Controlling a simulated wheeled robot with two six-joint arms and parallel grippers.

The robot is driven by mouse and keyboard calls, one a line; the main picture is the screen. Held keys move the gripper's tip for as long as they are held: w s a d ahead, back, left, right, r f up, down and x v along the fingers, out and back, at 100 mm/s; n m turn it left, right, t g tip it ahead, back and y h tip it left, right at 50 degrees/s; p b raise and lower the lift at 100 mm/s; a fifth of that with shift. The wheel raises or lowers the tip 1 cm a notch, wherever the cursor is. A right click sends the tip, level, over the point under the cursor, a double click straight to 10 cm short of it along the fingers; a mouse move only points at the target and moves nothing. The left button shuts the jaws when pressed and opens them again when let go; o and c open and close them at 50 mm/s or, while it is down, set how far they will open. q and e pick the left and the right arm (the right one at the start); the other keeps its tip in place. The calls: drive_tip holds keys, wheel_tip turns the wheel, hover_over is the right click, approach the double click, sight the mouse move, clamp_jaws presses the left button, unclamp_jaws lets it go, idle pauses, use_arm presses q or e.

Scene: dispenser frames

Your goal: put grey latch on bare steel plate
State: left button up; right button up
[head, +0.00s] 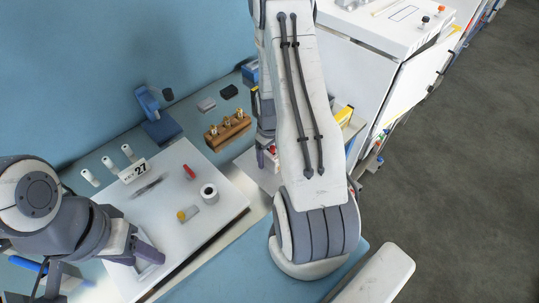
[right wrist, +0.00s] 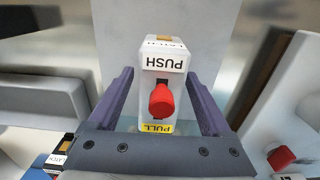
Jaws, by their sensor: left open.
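A pale grey-white latch (right wrist: 150,108) with a red knob (right wrist: 161,101) and PUSH and PULL labels shows upside down in the right wrist view. It sits between the purple fingers of my right gripper (right wrist: 160,76). The fingertips are close to its sides; I cannot tell whether they touch it. A smooth pale grey panel (right wrist: 112,40) is behind it. I cannot tell which surface is the bare steel plate. In the head view my right arm hides most of my right gripper (head: 266,158). My left gripper (head: 130,262) is open and empty, over the white board's near left part.
The white board (head: 225,185) holds a roll (head: 209,193), a yellow-ended cylinder (head: 188,214), a red piece (head: 189,172) and a KIT 27 sign (head: 133,171). A wooden block with brass pieces (head: 228,131) stands behind. Another red-knobbed part (right wrist: 281,158) is right of my right gripper.

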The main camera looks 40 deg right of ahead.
drive_tip(key=shift+r, duration=0.1)
drive_tip(key=shift+r, duration=0.2)
drive_tip(key=shift+w+r, duration=0.1)
drive_tip(key=shift+r, duration=0.25)
wheel_tip(320, 180, up, 11)
drive_tip(key=shift+r+b, duration=0.1)
drive_tip(key=shift+b, duration=1.1)
drive_tip(key=s+a+r+n, duration=0.2)
drive_tip(key=a+r, duration=0.2)
drive_tip(key=a, duration=0.6)
drive_tip(key=s+a+r+n, duration=0.1)
drive_tip(key=a+r, duration=0.2)
drive_tip(key=a, duration=0.8)
drive_tip(key=s+a+r+n+y, duration=0.1)
drive_tip(key=s+a+r+n, duration=0.2)
drive_tip(key=s+a, duration=0.7)
drive_tip(key=s, duration=0.3)
drive_tip(key=shift+s+r, duration=0.15)
drive_tip(key=shift+s, duration=0.1)
